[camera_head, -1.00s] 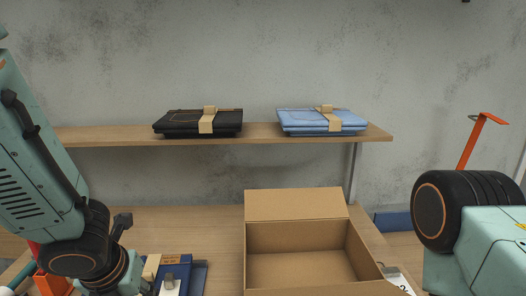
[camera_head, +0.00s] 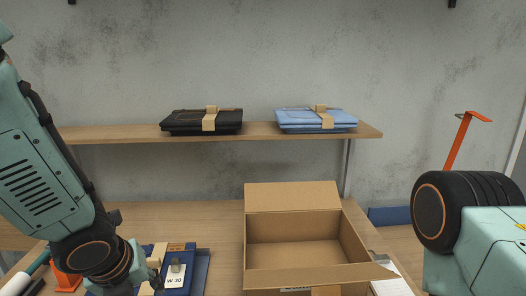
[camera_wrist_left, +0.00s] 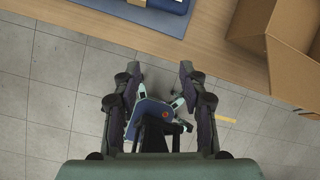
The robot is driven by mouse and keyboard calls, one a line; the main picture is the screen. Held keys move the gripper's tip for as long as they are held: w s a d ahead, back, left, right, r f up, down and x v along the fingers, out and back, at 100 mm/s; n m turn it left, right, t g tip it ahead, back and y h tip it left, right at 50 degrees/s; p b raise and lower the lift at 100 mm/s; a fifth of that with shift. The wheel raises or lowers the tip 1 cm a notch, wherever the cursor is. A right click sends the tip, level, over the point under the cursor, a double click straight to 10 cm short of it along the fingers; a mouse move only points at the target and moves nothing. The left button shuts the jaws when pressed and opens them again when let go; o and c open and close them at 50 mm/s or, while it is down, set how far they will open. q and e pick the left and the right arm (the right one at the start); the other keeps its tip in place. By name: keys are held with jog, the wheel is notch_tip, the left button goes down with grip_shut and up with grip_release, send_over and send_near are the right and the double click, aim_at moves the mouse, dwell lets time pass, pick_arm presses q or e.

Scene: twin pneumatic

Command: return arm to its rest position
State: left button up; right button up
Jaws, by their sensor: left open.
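My left arm (camera_head: 45,165) comes in from the left in the head view and bends down near the table's left side. My left gripper (camera_wrist_left: 160,70) shows in the left wrist view with its two fingers spread apart. Nothing is held between them. It hangs beyond the table edge, over the grey tiled floor (camera_wrist_left: 55,85). Parts that look like my own body show below, between the fingers. In the head view, the gripper is mostly hidden by the wrist. A link of my right arm (camera_head: 480,235) is at the right; its gripper is out of view.
An open, empty cardboard box (camera_head: 292,197) stands on the wooden table (camera_head: 220,228). Folded blue cloth with a W 30 tag (camera_head: 176,282) lies left of it. Black jeans (camera_head: 190,122) and light blue jeans (camera_head: 300,119) lie on the shelf (camera_head: 260,131). An orange object (camera_head: 66,281) is at far left.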

pick_arm(q)
jog(key=s+d+f+n+h+b, duration=0.1)
jog(key=s+f+n+b, duration=0.15)
jog(key=f+n, duration=0.9)
jog(key=s+f+n+b, duration=0.2)
jog(key=f+n+b, duration=0.2)
jog(key=f+n, duration=0.75)
jog(key=s+a+f+n+g+b, duration=0.1)
jog(key=s+f+n+g+b, duration=0.1)
jog(key=s+f, duration=0.5)
jog(key=s+a+f+n+g+b, duration=0.1)
jog(key=s+f+n+b, duration=0.3)
jog(key=s, duration=0.9)
notch_tip(320, 180, down, 4)
jog(key=n+g, duration=0.1)
jog(key=n, duration=0.1)
jog(key=shift+n+g+y, duration=0.3)
jog(key=shift+g+y, duration=0.1)
pick_arm(e)
notch_tip(320, 180, down, 12)
jog(key=shift+w+f, duration=0.25)
jog(key=shift+w, duration=0.05)
pick_arm(q)
jog(key=shift+r, duration=0.1)
